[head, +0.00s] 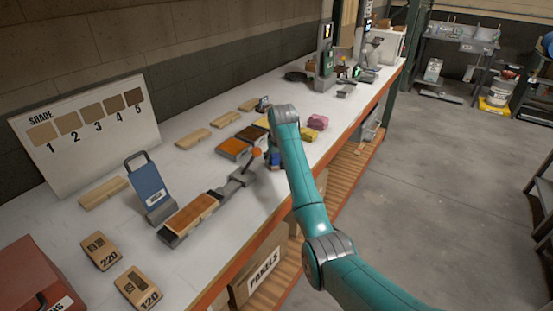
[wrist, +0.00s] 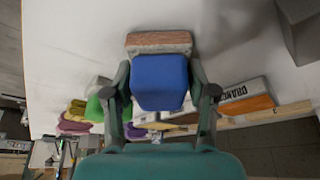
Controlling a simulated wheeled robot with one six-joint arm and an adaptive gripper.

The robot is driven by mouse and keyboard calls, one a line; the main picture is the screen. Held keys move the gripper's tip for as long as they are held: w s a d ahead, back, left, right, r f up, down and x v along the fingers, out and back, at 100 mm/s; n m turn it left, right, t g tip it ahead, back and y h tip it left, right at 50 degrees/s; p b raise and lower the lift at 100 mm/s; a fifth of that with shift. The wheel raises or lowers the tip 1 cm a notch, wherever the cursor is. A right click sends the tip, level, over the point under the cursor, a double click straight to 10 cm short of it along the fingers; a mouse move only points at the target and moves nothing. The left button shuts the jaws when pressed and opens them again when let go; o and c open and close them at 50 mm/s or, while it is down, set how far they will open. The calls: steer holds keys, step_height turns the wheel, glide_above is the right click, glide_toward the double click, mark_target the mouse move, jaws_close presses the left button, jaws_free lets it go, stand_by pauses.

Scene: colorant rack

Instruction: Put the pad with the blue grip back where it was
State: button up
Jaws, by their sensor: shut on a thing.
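The pad with the blue grip (wrist: 160,82) is between the two fingers of my gripper (wrist: 160,78) in the wrist view. Its block edge (wrist: 158,43) is reddish brown with a paler layer, beyond the blue grip. My gripper is shut on the blue grip. In the head view, a bit of blue (head: 273,158) shows just left of my arm, near the bench's front edge; most of my gripper there is hidden behind my arm. Pink (head: 322,121) and yellow (head: 309,134) pieces lie right of my arm. Green (wrist: 94,108) shows left of my gripper in the wrist view.
A grey fixture (head: 225,191) with an orange-knobbed lever holds a wooden panel (head: 190,213) near the front edge. A shade board (head: 87,130) leans at the back left.

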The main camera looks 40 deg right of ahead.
steer(key=shift+f, duration=0.15)
steer(key=o, duration=1)
steer(key=v, duration=1.2)
steer(key=shift+r, duration=0.25)
